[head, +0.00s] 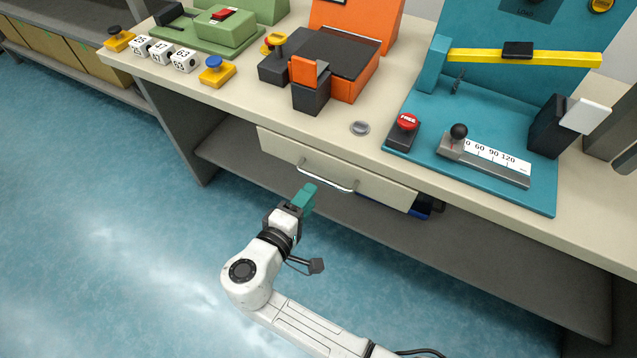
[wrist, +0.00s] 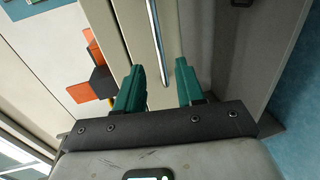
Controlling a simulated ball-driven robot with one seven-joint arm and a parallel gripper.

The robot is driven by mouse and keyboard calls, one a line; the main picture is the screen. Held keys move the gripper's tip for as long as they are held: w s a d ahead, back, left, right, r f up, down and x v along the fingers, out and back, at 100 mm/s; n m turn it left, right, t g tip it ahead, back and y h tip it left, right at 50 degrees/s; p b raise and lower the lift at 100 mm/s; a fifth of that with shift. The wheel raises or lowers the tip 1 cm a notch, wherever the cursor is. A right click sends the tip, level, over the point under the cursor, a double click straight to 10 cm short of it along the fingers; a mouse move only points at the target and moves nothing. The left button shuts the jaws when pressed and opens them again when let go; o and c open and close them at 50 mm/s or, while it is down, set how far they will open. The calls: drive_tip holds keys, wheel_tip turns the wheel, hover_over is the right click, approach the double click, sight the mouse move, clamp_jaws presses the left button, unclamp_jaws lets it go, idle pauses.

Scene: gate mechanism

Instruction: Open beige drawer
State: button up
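The beige drawer (head: 385,190) sits under the front edge of the workbench. Its front carries a curved silver bar handle (head: 326,178), which also shows in the wrist view (wrist: 157,38). My gripper (head: 306,195) has teal fingers and is in front of the drawer, near the left end of the handle. In the wrist view the two fingers (wrist: 160,80) are spread apart, with the handle lying along the gap between them. Whether a finger touches the handle I cannot tell.
The beige benchtop (head: 345,140) overhangs the drawer. On it stand an orange device (head: 345,60), a green device (head: 222,28) and a blue panel with a red button (head: 407,121). A grey lower shelf (head: 450,235) runs beneath. Blue floor is clear at the left.

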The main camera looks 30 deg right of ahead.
drive_tip(key=x, duration=0.6)
clamp_jaws()
idle(0.3)
idle(0.4)
